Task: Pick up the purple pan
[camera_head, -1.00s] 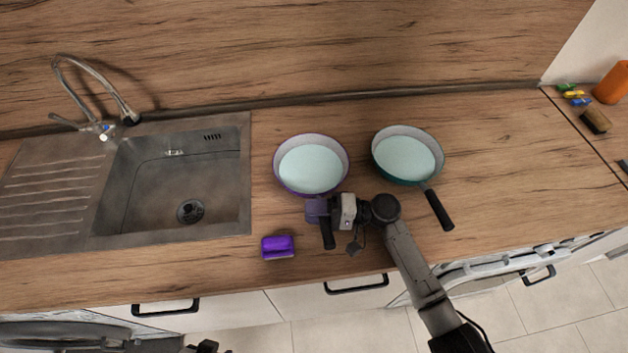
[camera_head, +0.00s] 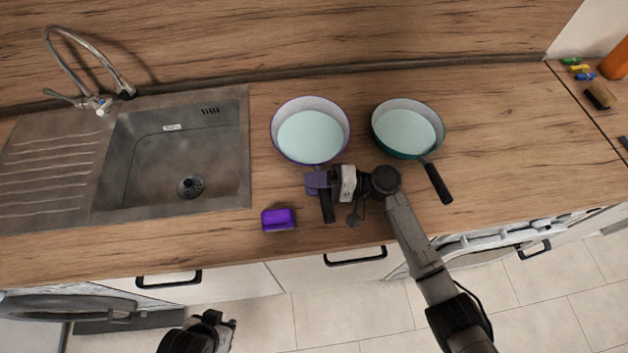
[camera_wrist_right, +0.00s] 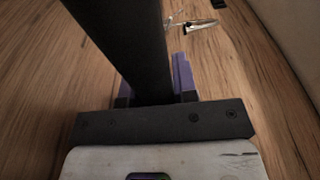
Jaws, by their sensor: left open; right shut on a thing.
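The purple pan (camera_head: 311,137), with a pale inside, is left of the green pan, its black handle (camera_head: 327,208) pointing toward the counter front. My right gripper (camera_head: 318,182) is shut on this handle near the pan body. The right wrist view shows the black handle (camera_wrist_right: 122,45) running between the purple-tinted fingers (camera_wrist_right: 160,92); the pan bowl is out of that view. The pan looks slightly raised; I cannot tell if it is fully clear of the counter. My left gripper (camera_head: 226,327) is open and empty, low in the head view, before the counter front.
A dark green pan (camera_head: 407,130) with a black handle sits close on the right. A purple sponge (camera_head: 278,219) lies front left of the handle. The sink (camera_head: 165,160) with its tap (camera_head: 98,100) is on the left. Small items lie far right. The counter's right part is clear.

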